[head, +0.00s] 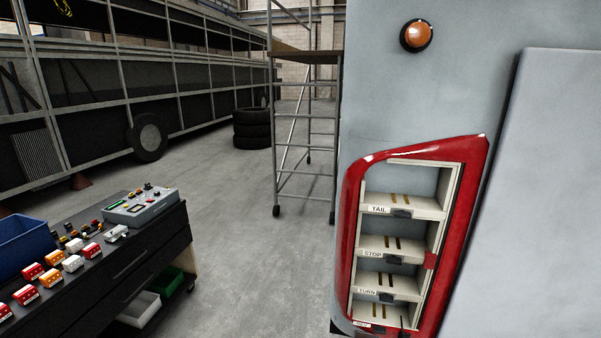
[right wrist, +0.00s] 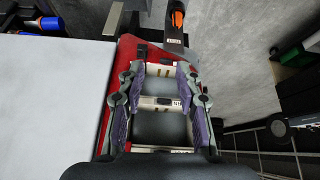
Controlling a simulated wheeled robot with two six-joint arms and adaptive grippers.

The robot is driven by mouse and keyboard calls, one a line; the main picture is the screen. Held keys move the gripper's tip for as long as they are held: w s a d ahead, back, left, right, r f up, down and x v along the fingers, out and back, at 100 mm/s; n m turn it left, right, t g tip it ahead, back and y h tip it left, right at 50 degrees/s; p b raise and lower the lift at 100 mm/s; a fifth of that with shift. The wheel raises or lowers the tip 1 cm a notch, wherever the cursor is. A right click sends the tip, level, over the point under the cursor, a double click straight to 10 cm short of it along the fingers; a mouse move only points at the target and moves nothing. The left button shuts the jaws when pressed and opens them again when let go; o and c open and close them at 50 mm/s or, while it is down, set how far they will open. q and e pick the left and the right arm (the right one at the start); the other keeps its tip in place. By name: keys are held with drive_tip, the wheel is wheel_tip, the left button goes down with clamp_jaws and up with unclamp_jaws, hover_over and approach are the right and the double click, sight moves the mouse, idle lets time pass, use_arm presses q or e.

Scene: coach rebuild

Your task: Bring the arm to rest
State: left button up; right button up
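My right gripper (right wrist: 158,88) shows in the right wrist view with its two fingers spread apart and nothing held between them. Behind the gap is the red lamp housing (right wrist: 109,112), partly hidden by the fingers. Whether the fingers touch it I cannot tell. In the head view the red housing (head: 351,210) is set in the grey coach panel, with open compartments labelled TAIL, STOP and TURN and a lowest one with an unclear label. The visible compartments look empty of lamps. Neither arm shows in the head view.
A dark workbench (head: 165,240) at lower left bears red, orange and white lamp blocks, a control box (head: 140,207) and a blue bin (head: 25,245). A scaffold (head: 305,130) and stacked tyres (head: 252,128) stand behind. The floor between bench and coach is clear.

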drive_tip(key=s+a+f+n+g, duration=0.1)
drive_tip(key=s+f+n+g, duration=0.3)
drive_tip(key=s, duration=0.7)
wheel_tip(320, 180, down, 32)
drive_tip(key=s+d+m+b, duration=0.2)
drive_tip(key=b, duration=0.3)
drive_tip(key=s+d+f+b, duration=0.1)
drive_tip(key=s+f+b, duration=0.2)
drive_tip(key=s+f, duration=1.5)
wheel_tip(320, 180, down, 2)
drive_tip(key=shift+s+d+y, duration=0.3)
drive_tip(key=shift+s, duration=0.05)
